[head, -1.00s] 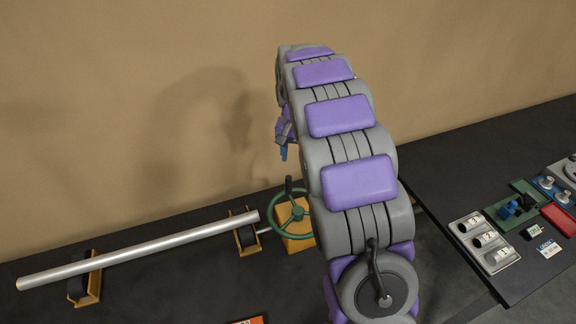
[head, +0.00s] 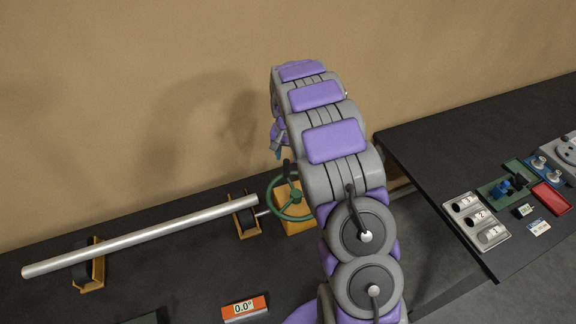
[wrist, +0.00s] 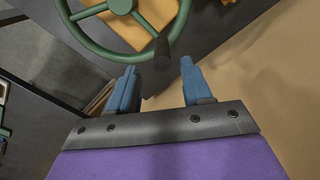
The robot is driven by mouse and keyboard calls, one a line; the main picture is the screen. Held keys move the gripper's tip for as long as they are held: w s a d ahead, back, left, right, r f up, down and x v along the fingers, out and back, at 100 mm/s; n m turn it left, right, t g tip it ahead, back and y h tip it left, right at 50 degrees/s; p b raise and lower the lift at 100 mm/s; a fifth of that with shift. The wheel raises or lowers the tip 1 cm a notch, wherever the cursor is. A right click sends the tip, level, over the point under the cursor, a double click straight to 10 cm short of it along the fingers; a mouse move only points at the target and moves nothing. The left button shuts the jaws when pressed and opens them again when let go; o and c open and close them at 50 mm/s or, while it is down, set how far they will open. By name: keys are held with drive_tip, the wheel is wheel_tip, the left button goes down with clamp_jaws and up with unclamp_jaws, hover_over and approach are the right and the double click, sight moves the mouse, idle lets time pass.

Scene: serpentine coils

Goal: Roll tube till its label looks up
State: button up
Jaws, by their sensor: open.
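A long silver tube (head: 140,236) lies across two wooden supports with dark rollers, a left support (head: 91,265) and a right support (head: 244,216). No label shows on the visible side of the tube. A green handwheel (head: 290,203) with a dark knob stands on a yellow-orange block at the tube's right end. The handwheel (wrist: 88,40) also shows at the top of the wrist view. My gripper (wrist: 160,82) has two blue fingers, apart and empty, with the dark knob (wrist: 161,48) ahead of and between them. In the head view my arm hides most of the gripper.
An orange display (head: 244,308) reading 0.0° sits on the dark bench in front. A second dark table (head: 440,150) at right holds a grey panel with several knobs (head: 476,221), a red tray (head: 551,198) and small parts. A tan wall stands behind.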

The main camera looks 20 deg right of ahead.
sight(286, 166)
drive_tip(key=f, duration=0.2)
drive_tip(key=a+f, duration=0.1)
drive_tip(key=f, duration=0.2)
drive_tip(key=shift+f, duration=0.2)
drive_tip(key=shift+d+f, duration=0.3)
drive_tip(key=shift+f, duration=0.15)
drive_tip(key=shift+d+f, duration=0.1)
drive_tip(key=shift+d, duration=0.15)
drive_tip(key=shift+a, duration=0.45)
drive_tip(key=c, duration=0.8)
drive_tip(key=shift+d, duration=0.2)
clamp_jaws()
